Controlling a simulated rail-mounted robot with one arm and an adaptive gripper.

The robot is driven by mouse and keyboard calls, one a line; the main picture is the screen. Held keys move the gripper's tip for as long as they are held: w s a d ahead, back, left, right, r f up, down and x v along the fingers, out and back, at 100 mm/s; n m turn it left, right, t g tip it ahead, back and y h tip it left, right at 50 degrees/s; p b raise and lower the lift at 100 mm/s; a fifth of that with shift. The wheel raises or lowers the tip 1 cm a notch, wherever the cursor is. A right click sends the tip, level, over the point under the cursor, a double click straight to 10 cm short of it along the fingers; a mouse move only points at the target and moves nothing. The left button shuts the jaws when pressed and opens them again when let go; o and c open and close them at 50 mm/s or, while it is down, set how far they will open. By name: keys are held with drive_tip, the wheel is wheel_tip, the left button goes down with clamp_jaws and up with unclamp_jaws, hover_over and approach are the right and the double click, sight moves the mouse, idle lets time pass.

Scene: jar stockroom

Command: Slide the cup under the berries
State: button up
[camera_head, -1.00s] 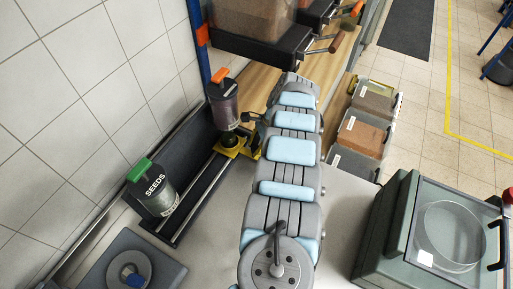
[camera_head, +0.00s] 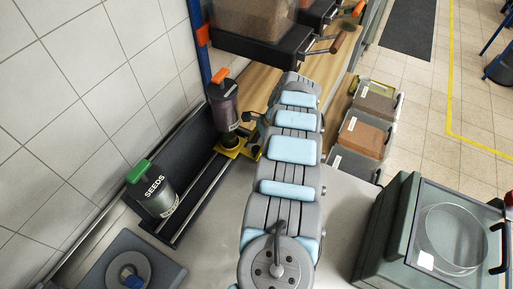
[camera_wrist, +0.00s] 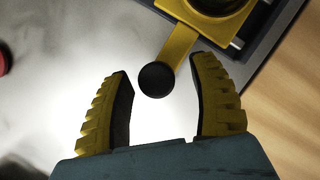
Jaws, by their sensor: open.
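A yellow carriage (camera_head: 231,147) sits on a dark rail at the foot of a jar with an orange lid and dark purple contents (camera_head: 224,108); no label is readable on it. In the wrist view the carriage (camera_wrist: 211,10) holds a dark round thing, perhaps the cup, cut off by the top edge. A yellow handle (camera_wrist: 178,44) runs from it to a black knob (camera_wrist: 156,80). My gripper (camera_wrist: 161,72) is open, with its yellow-backed fingers on either side of the knob and a gap on both sides. In the head view my gripper is mostly hidden by my arm.
A SEEDS jar (camera_head: 152,188) with a green lid stands at the rail's near end. A grey box with a round recess (camera_head: 163,272) is at the lower left. Bins (camera_head: 358,137) and a glass-lidded case (camera_head: 391,235) are to the right. The rail between the jars looks clear.

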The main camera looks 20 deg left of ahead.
drive_tip(key=v, duration=0.7)
drive_tip(key=shift+r, duration=0.15)
idle(0.3)
